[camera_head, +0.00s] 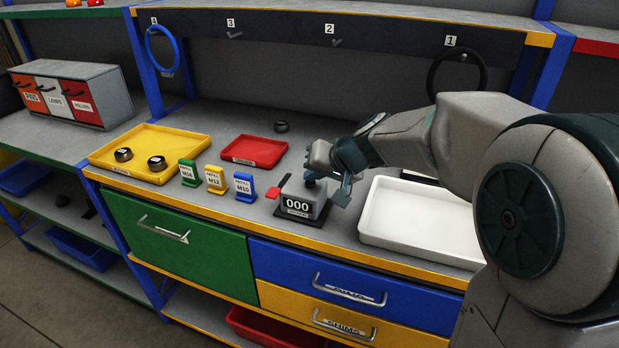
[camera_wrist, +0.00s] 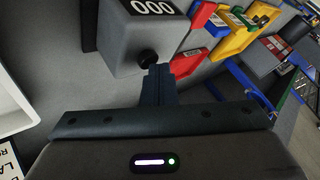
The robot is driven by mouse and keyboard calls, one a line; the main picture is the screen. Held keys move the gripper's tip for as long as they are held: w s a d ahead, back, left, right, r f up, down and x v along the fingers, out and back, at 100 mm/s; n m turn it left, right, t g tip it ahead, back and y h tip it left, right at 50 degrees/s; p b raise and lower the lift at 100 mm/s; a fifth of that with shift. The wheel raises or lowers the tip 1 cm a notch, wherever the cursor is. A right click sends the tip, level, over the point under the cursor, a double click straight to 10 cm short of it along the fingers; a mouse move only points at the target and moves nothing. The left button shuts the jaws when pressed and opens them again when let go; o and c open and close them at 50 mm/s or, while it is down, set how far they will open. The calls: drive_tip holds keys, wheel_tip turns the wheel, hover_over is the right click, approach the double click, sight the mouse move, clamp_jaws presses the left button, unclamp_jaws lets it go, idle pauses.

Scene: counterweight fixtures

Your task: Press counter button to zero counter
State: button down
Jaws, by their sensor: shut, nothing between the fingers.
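The counter (camera_head: 303,203) is a grey box on a dark base at the middle of the bench, its display reading 000. It also shows in the wrist view (camera_wrist: 145,35), where a black round button (camera_wrist: 147,58) sticks out of its face. My gripper (camera_head: 335,188) is over the counter's right side. In the wrist view my gripper (camera_wrist: 157,72) is shut and empty, its fingertips right at the button's edge. I cannot tell whether they touch it. A red tab (camera_head: 272,192) stands at the counter's left.
A white tray (camera_head: 425,250) lies right of the counter. Green (camera_head: 189,172), yellow (camera_head: 215,179) and blue (camera_head: 244,187) label stands are to its left. A red tray (camera_head: 254,150) and a yellow tray (camera_head: 180,140) with two dark round parts lie behind them. Hooks line the back panel.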

sight(314, 186)
drive_tip(key=shift+r+p, duration=0.8)
drive_tip(key=shift+r, duration=0.4)
drive_tip(key=shift+r, duration=0.15)
wheel_tip(314, 186, up, 5)
drive_tip(key=p, duration=0.3)
idle(0.4)
drive_tip(key=s+d+f+g+h, duration=0.1)
drive_tip(key=s+d+f+h, duration=0.1)
drive_tip(key=s+d, duration=0.3)
drive_tip(key=s+d+f+g+h, duration=0.1)
drive_tip(key=s+d, duration=0.4)
drive_tip(key=s, duration=0.6)
drive_tip(key=s+d+f+g+h, duration=0.1)
drive_tip(key=s+d+f+h, duration=0.2)
drive_tip(key=s, duration=0.6)
drive_tip(key=shift+d+f+h, duration=0.3)
drive_tip(key=shift+d+f, duration=0.45)
drive_tip(key=shift+d, duration=0.15)
